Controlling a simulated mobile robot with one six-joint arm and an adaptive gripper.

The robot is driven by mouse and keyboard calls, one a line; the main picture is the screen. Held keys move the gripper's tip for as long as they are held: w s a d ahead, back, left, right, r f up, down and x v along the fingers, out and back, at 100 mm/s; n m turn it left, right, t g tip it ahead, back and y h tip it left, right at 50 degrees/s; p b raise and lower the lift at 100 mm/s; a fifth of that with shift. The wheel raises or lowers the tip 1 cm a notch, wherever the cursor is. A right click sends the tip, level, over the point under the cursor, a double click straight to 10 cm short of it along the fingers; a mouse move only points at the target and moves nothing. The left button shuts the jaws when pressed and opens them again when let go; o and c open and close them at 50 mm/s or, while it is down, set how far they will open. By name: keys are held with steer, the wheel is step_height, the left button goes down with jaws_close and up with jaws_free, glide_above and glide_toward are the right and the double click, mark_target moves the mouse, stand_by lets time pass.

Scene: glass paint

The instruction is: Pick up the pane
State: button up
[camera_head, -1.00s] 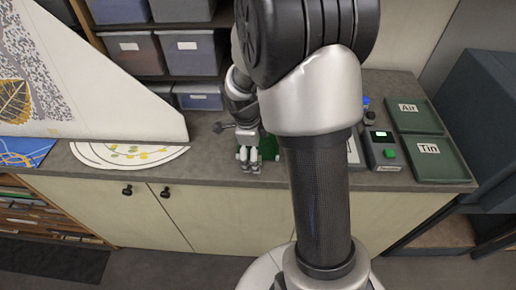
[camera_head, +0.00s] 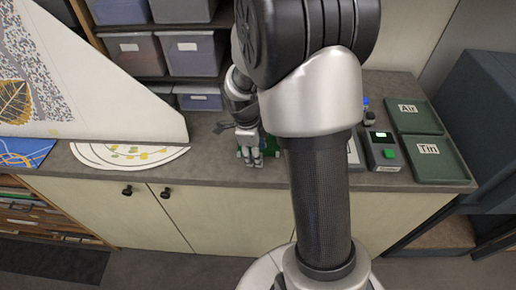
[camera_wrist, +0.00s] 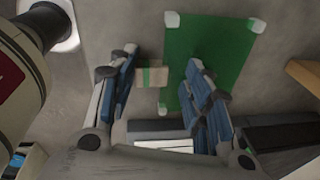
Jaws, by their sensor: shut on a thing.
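A flat green rectangle with pale corner pieces (camera_wrist: 222,45), which looks to be the pane, shows in the wrist view above and right of my fingers. A small beige piece with a green stripe (camera_wrist: 152,76) sits at its left edge, between the fingers. I cannot tell whether it is joined to the rectangle. My gripper (camera_wrist: 163,72) is shut on the pane, its blue-padded fingers still well apart. The right finger covers part of the green. In the head view my gripper (camera_head: 248,158) is low at the counter, with only bits of green showing by it.
A white semicircular sheet with a leaf pattern (camera_head: 130,152) and a large white panel (camera_head: 110,85) are on the left.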

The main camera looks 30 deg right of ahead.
steer(key=shift+s+f, duration=0.1)
steer(key=shift+s, duration=0.05)
steer(key=c, duration=0.5)
steer(key=shift+c, duration=0.3)
